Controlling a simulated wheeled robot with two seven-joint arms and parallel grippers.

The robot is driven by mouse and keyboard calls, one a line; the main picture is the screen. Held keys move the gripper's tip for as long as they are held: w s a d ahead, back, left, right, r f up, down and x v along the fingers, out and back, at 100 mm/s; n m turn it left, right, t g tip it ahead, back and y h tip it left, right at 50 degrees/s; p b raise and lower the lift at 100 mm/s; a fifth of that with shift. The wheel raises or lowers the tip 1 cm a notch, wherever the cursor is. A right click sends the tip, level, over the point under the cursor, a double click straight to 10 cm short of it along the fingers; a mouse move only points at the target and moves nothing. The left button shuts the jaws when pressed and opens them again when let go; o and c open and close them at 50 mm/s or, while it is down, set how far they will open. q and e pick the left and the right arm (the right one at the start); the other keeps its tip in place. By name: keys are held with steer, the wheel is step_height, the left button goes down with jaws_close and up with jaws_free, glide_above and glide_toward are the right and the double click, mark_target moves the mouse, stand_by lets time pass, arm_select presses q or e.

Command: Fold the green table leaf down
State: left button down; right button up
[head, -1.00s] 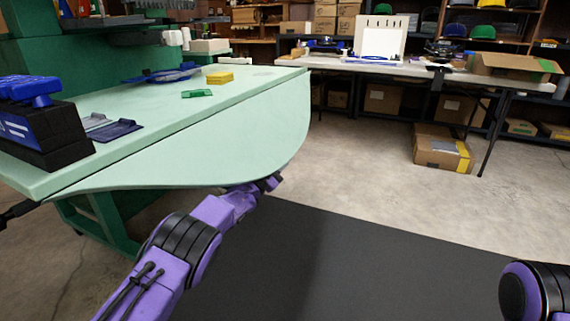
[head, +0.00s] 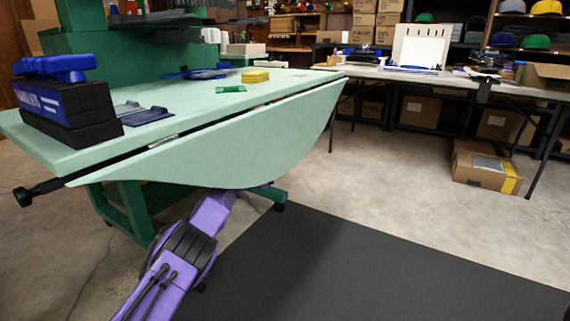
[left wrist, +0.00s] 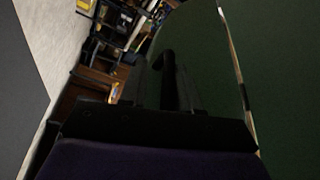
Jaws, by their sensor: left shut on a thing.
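The light green table leaf (head: 240,140) slopes down from the near edge of the green tabletop (head: 190,103). A dark gap and a metal hinge (head: 163,141) show between them. My left arm reaches up under the leaf, and its gripper is hidden there in the head view. In the left wrist view, my left gripper (left wrist: 168,92) is close below the leaf's dark underside (left wrist: 205,50), shut on a dark bar-like part (left wrist: 168,65). The picture is too dark to tell that part's exact shape. My right gripper is out of view.
A black knob on a rod (head: 24,196) sticks out at the table's left end. A blue-and-black case (head: 60,100), a yellow block (head: 255,76) and a green piece (head: 231,89) lie on top. A dark mat (head: 350,265) covers open floor at right.

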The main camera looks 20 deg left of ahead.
arm_select(q)
steer(key=shift+a+r, duration=0.15)
steer(key=shift+r, duration=0.45)
steer(key=c, duration=1.2)
jaws_free()
steer(key=shift+o, duration=0.2)
steer(key=shift+f, duration=0.15)
